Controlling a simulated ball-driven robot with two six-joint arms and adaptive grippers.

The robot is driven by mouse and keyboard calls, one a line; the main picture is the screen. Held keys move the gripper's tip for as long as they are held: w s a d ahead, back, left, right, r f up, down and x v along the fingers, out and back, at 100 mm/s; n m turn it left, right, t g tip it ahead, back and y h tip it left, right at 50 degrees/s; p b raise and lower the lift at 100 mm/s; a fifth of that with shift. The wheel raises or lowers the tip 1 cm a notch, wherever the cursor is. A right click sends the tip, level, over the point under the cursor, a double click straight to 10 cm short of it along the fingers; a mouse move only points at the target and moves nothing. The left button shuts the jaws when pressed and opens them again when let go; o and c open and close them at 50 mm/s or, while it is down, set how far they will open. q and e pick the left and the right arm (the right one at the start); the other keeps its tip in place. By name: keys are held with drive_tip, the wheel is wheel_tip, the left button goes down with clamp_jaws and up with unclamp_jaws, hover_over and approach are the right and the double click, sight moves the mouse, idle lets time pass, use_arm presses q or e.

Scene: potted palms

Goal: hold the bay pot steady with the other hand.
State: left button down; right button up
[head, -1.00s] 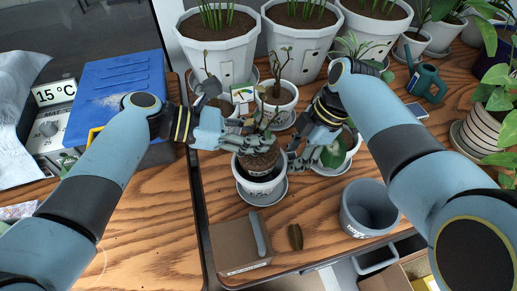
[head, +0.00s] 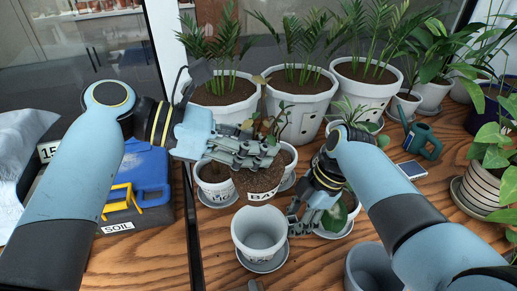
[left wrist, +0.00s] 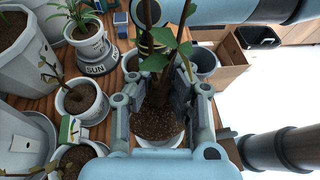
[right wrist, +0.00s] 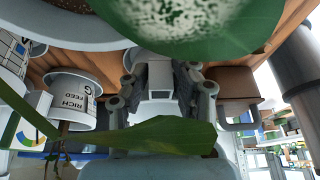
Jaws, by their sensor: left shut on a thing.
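My left gripper (head: 258,156) is shut on the bay plant (left wrist: 155,60), around its stem just over the brown soil (head: 258,180). A white band lettered "BA" (head: 261,196) shows under this soil. A white pot (head: 258,236) stands upright on a saucer in front, its inside looking empty. In the left wrist view the soil (left wrist: 158,126) has a white rim beneath it. My right gripper (head: 300,222) is low at the right of the white pot, its fingers apart; it also shows in the right wrist view (right wrist: 162,95). I cannot tell whether it touches the pot.
A potted cactus (head: 336,214) is close to my right gripper. A grey bucket (head: 371,268) stands at the front. A white pot (head: 214,186) and large palm pots (head: 300,104) crowd the back.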

drive_tip(key=o, duration=0.5)
drive_tip(key=shift+o, duration=0.2)
drive_tip(key=shift+r, duration=0.1)
